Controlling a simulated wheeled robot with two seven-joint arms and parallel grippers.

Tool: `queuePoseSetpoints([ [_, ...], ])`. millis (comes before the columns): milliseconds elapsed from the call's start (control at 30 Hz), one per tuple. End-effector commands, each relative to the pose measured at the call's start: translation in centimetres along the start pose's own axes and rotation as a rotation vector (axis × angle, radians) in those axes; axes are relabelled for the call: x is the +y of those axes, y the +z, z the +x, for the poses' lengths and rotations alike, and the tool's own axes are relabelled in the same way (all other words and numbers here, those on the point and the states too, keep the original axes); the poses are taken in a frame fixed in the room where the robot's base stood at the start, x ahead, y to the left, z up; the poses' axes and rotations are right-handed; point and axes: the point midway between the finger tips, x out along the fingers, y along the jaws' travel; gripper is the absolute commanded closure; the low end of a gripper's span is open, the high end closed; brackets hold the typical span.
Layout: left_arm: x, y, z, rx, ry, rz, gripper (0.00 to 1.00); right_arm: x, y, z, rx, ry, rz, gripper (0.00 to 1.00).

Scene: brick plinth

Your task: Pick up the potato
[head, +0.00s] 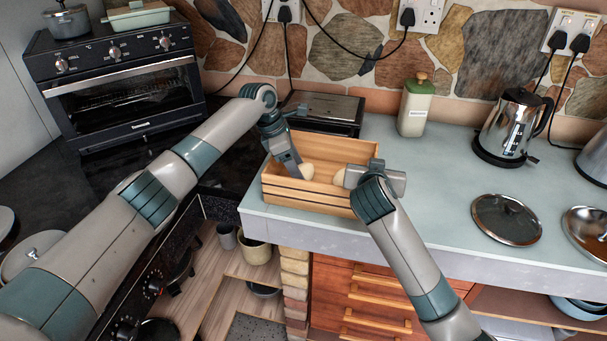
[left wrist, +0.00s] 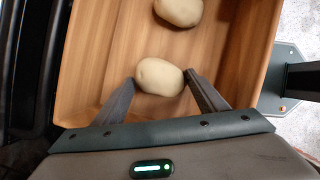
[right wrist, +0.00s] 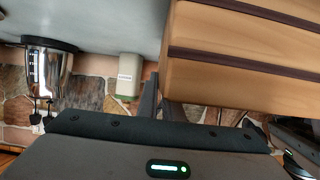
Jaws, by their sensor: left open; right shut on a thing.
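Two pale potatoes lie in a wooden crate (head: 310,196) on the counter. One potato (head: 307,171) is at my left gripper (head: 299,173), and the other potato (head: 339,178) lies further right, near the right wall. In the left wrist view my open fingers stand on either side of the near potato (left wrist: 158,77), with the second potato (left wrist: 179,11) beyond it. My right gripper (head: 350,178) is at the crate's right end. In the right wrist view one finger shows beside the crate wall (right wrist: 215,80); the other is hidden, and the jaws are shut on the crate.
A toaster (head: 325,110) stands close behind the crate, with a green-topped bottle (head: 415,105) to its right. A kettle (head: 506,125) and a glass lid (head: 506,219) are further right. The counter's front edge is just before the crate.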

Motion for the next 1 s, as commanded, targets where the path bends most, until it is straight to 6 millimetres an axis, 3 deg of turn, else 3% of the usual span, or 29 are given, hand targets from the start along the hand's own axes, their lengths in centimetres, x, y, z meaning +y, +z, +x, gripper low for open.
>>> queuePoseSetpoints([
  [133, 0.0, 0.0, 0.0, 0.000, 0.000, 0.000, 0.37, 0.0, 0.0, 0.0, 0.000, -0.001, 0.000, 1.00],
  [267, 0.0, 0.0, 0.0, 0.000, 0.000, 0.000, 0.67, 0.0, 0.0, 0.0, 0.000, -0.001, 0.000, 1.00],
  [667, 0.0, 0.2, -0.5, -0.001, 0.001, 0.000, 0.68, 0.0, 0.0, 0.0, 0.000, -0.001, 0.000, 1.00],
  [1000, 0.0, 1.9, -4.6, -0.002, 0.002, 0.002, 0.68, 0.0, 0.0, 0.0, 0.000, -0.001, 0.000, 1.00],
])
